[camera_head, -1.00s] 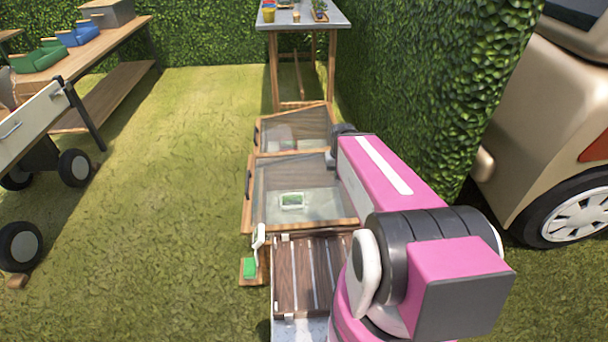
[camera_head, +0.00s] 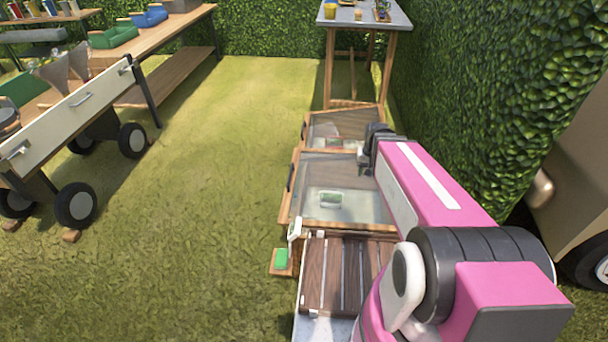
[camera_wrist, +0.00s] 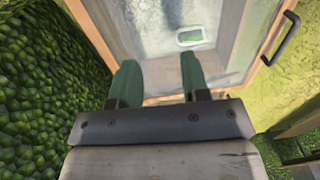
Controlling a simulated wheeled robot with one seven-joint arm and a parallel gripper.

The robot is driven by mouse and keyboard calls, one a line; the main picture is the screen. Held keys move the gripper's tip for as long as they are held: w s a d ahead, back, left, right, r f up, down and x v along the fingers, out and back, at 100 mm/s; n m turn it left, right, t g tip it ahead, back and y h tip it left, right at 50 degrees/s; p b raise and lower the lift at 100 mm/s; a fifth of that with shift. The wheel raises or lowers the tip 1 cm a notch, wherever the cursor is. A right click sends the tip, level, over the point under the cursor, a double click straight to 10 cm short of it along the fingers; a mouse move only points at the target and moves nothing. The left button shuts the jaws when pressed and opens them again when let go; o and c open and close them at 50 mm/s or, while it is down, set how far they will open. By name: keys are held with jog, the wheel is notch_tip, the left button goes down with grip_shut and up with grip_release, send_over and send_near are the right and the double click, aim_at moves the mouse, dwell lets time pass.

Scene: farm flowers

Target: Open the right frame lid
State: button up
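Two wooden frames with glass lids stand one behind the other in the head view. The nearer lid (camera_head: 330,222) has a dark handle (camera_head: 290,178) on its left side, and a green-and-white item (camera_head: 330,198) shows through its glass. The farther lid (camera_head: 350,113) has a dark handle (camera_head: 304,130) on its left. I cannot tell which is the right one. My gripper (camera_head: 366,157) is over the frames' right side, near where they meet. In the wrist view, its green fingers (camera_wrist: 157,82) are apart and empty over a glass lid (camera_wrist: 210,75), with that lid's black handle (camera_wrist: 282,38) off to the right.
A hedge (camera_head: 460,100) stands close on the right, with a vehicle (camera_head: 575,180) beyond. A slatted wooden top (camera_head: 330,275) is in front, with a small green item (camera_head: 281,258) beside it. A wheeled cart (camera_head: 75,120) is left; grass between is clear. A table (camera_head: 365,18) stands behind.

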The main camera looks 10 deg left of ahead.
jog(key=w+a+f, duration=0.2)
jog(key=w+a, duration=0.4)
jog(key=a, duration=0.2)
jog(key=w+a+f, duration=0.3)
jog(key=w+a, duration=0.3)
jog(key=a, duration=0.1)
jog(key=y, duration=0.2)
send_near(291, 172)
jog(key=x, duration=0.9)
jog(key=shift+s+a, duration=0.1)
jog(key=shift+s, duration=0.05)
grip_shut()
